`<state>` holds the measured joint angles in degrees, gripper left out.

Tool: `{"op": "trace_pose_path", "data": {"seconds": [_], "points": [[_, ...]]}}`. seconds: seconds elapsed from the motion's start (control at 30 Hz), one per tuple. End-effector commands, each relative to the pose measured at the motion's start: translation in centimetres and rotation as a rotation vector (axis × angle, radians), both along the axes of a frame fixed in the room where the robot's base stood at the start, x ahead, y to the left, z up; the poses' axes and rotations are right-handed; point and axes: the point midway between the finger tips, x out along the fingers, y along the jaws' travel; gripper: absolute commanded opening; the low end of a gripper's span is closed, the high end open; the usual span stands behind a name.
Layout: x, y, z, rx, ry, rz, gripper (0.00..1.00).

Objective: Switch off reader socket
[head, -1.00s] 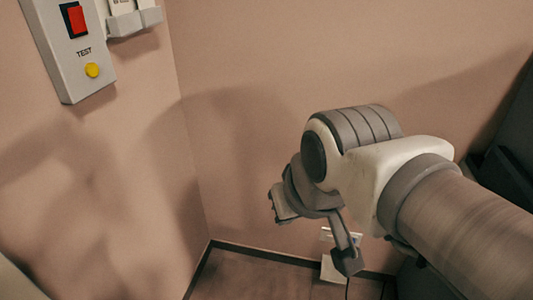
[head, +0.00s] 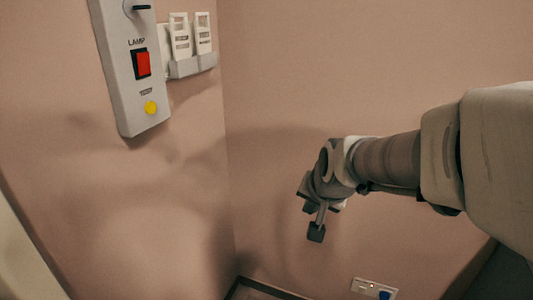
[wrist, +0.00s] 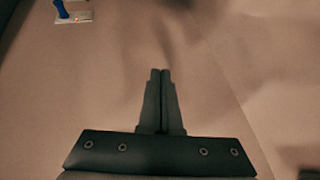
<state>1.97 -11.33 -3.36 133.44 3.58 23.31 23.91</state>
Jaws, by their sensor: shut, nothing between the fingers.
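A white wall socket (head: 362,285) sits low on the back wall at the bottom of the head view. A blue plug (head: 385,295) is at its right part, and a small orange glow shows on the plate. In the wrist view the socket (wrist: 84,17) is at the top left, with the blue plug (wrist: 60,8) at its left end. My gripper (head: 316,234) is above and left of the socket in the head view, apart from it. In the wrist view my gripper's fingers (wrist: 160,72) are together and empty, pointing at bare wall. The switch position is too small to tell.
A grey panel (head: 122,85) with a red switch (head: 143,65) and yellow button (head: 151,107) is on the left wall. Beside it a holder (head: 193,66) carries white cards or tags. The wall between panel and gripper is bare.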

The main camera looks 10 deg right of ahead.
Motion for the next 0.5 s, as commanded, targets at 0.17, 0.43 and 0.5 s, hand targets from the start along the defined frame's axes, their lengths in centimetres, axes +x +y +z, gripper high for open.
{"op": "trace_pose_path", "data": {"seconds": [0.17, 0.43, 0.5], "points": [[5.8, -2.4, -3.5, 0.087, -0.037, -0.193, 0.0], [12.4, -6.8, -10.5, 0.193, -0.125, -0.473, 0.0], [13.6, -8.0, -12.6, 0.216, -0.152, -0.541, 0.0]]}}
